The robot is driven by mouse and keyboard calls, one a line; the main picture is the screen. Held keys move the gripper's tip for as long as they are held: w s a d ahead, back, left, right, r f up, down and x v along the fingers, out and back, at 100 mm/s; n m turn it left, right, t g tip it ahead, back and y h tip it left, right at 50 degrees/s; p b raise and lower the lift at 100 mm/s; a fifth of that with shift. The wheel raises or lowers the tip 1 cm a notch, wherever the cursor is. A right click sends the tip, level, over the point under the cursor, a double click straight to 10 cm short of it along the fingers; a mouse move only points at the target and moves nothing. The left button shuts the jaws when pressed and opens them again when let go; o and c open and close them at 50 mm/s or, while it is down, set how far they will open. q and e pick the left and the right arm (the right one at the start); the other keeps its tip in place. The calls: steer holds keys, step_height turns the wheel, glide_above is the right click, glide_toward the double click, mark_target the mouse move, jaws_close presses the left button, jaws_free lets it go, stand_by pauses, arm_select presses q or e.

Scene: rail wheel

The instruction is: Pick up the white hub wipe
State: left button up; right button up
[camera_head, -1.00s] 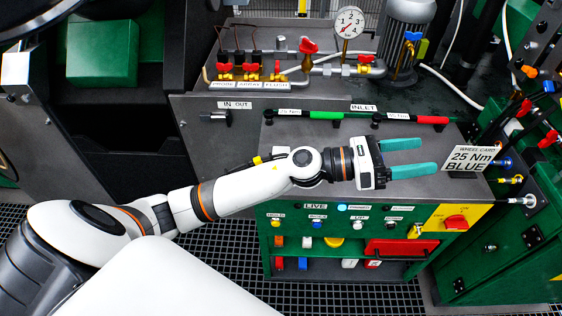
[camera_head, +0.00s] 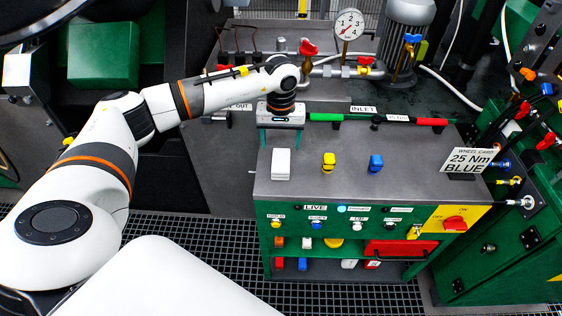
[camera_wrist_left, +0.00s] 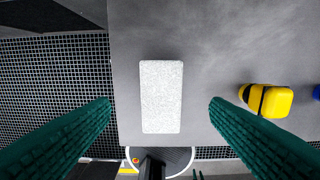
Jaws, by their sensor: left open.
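The white hub wipe (camera_head: 281,164) is a flat white rectangular block lying on the grey top of the green cabinet, near its left side. In the left wrist view the wipe (camera_wrist_left: 161,97) lies between my two green fingers, lengthwise along the picture, with a speckled surface. My left gripper (camera_head: 279,142) is open and points down, just behind the wipe in the head view. Its fingers stand wide apart, one to each side of the wipe, and nothing is held. My right gripper is not in view.
A yellow piece (camera_head: 328,163) and a blue piece (camera_head: 376,163) stand to the right of the wipe. A wheel card (camera_head: 468,160) stands at the cabinet's right end. Red and green bars (camera_head: 325,117) run along the back. The cabinet top's front right is clear.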

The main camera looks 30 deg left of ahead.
mark_target(281, 160)
arm_select(q)
steer(key=shift+f, duration=0.9)
steer(key=f, duration=0.1)
steer(key=f+p, duration=0.1)
steer(key=f, duration=0.1)
steer(key=f+p, duration=0.1)
steer(key=f, duration=0.1)
steer(key=shift+s+d, duration=0.25)
steer(key=shift+s, duration=0.05)
steer(key=shift+f, duration=0.2)
steer(key=c, duration=1.1)
